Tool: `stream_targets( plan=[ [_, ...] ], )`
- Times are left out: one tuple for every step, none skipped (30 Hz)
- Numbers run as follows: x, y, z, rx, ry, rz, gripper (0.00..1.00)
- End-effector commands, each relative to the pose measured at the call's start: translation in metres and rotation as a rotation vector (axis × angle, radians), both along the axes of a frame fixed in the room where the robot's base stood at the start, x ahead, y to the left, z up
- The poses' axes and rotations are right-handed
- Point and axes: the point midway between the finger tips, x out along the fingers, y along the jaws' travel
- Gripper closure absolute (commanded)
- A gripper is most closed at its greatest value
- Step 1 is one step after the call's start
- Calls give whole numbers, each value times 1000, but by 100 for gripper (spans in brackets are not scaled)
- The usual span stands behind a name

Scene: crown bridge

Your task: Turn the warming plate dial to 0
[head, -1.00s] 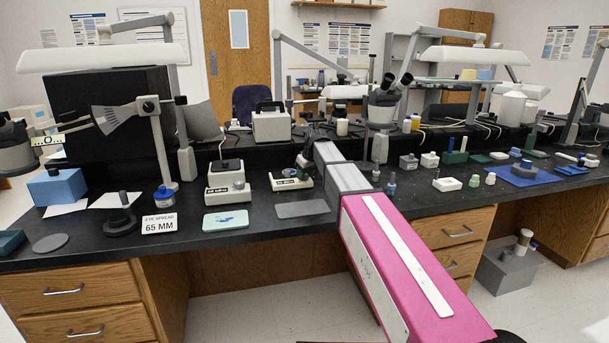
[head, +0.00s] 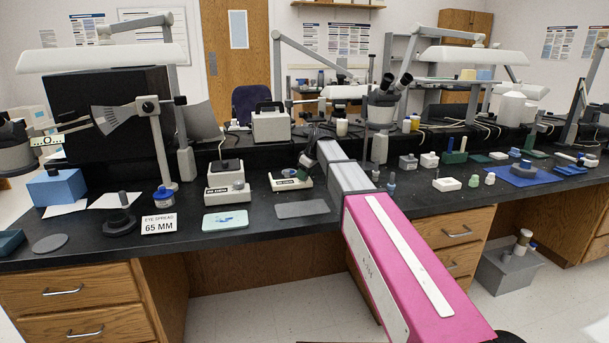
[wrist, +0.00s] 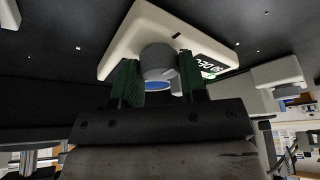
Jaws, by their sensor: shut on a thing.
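The warming plate (head: 278,184) is a cream-white unit with a dark display, standing near the middle of the black bench in the head view. In the wrist view its pale body (wrist: 150,22) fills the upper middle, with the display tilted and its digits not clearly readable. A grey round dial (wrist: 157,56) stands on it, with a blue face behind its rim. My gripper (wrist: 159,72) has its green-padded fingers on both sides of the dial and is shut on it. In the head view the small gripper (head: 307,162) is at the unit's upper right; its finger contact is unclear there.
A similar cream unit (head: 227,194) stands to the left. A grey mat (head: 302,209) lies in front of the warming plate. A microscope (head: 381,105) rises behind right, and small bottles (head: 391,187) stand right of my arm.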

Motion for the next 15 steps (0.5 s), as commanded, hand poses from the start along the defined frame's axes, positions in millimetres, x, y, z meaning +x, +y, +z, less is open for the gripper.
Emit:
stream_targets(
  plan=[
    [0, 0, 0, 1, -1, 2, 85],
    [0, 0, 0, 1, -1, 2, 85],
    [0, 0, 0, 1, -1, 1, 85],
    [0, 0, 0, 1, -1, 1, 85],
    [0, 0, 0, 1, -1, 1, 51],
    [0, 0, 0, 1, -1, 1, 38],
    [0, 0, 0, 1, -1, 1, 36],
    [0, 0, 0, 1, -1, 1, 36],
    [0, 0, 0, 1, 0, 0, 36],
    [0, 0, 0, 1, 0, 0, 36],
    [0, 0, 0, 1, 0, 0, 36],
    [0, 0, 0, 0, 0, 0, 36],
    [0, 0, 0, 0, 0, 0, 36],
    [0, 0, 0, 0, 0, 0, 36],
    [0, 0, 1, 0, 0, 0, 36]
  ],
)
